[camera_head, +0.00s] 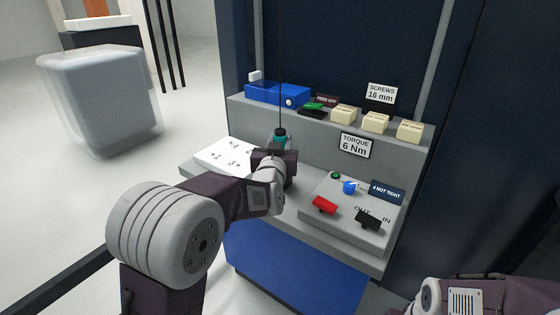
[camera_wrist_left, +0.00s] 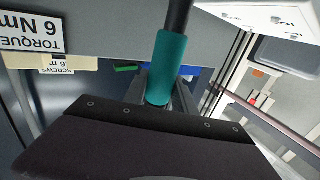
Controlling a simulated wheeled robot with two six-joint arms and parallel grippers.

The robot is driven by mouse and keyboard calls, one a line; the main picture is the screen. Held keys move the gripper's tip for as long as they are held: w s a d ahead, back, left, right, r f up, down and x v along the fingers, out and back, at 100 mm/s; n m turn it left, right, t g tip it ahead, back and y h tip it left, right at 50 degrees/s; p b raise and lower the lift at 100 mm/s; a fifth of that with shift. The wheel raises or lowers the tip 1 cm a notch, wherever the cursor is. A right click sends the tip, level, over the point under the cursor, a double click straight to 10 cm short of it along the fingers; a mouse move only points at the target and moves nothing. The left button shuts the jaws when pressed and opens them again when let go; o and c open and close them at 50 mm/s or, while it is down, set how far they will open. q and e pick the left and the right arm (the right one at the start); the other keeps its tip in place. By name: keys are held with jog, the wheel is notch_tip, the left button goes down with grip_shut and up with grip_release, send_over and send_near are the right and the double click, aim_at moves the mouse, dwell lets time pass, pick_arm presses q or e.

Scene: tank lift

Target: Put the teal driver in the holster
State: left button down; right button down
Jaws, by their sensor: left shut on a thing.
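The teal driver (camera_head: 279,140) is upright, with a black top and a thin dark cord or rod running up from it. My left gripper (camera_head: 279,151) is shut on the driver's lower part, above the bench between the white plate and the grey control box. In the left wrist view, the teal grip (camera_wrist_left: 167,65) stands between the fingers of my left gripper (camera_wrist_left: 158,98), with its dark end toward the top edge. The driver's tip is hidden. I cannot make out the holster for certain in either view. Part of my right arm shows at the lower right of the head view, its gripper out of sight.
A white plate with screws (camera_head: 222,156) lies left of the gripper. The control box (camera_head: 338,222) with red, black and blue controls stands right. Behind are the shelf (camera_head: 300,124), cream bins (camera_head: 375,122), a blue case (camera_head: 272,95) and the torque sign (camera_head: 355,146).

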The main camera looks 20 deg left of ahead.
pick_arm(q)
notch_tip(320, 180, down, 4)
jog(key=shift+f+b, duration=0.15)
jog(key=shift+b, duration=0.95)
jog(key=shift+r, duration=0.2)
jog(key=shift+f, duration=0.1)
jog(key=c, duration=1.4)
grip_release()
jog(key=shift+f, duration=0.2)
jog(key=shift+c, duration=0.2)
jog(key=o, duration=0.4)
jog(key=shift+r, duration=0.1)
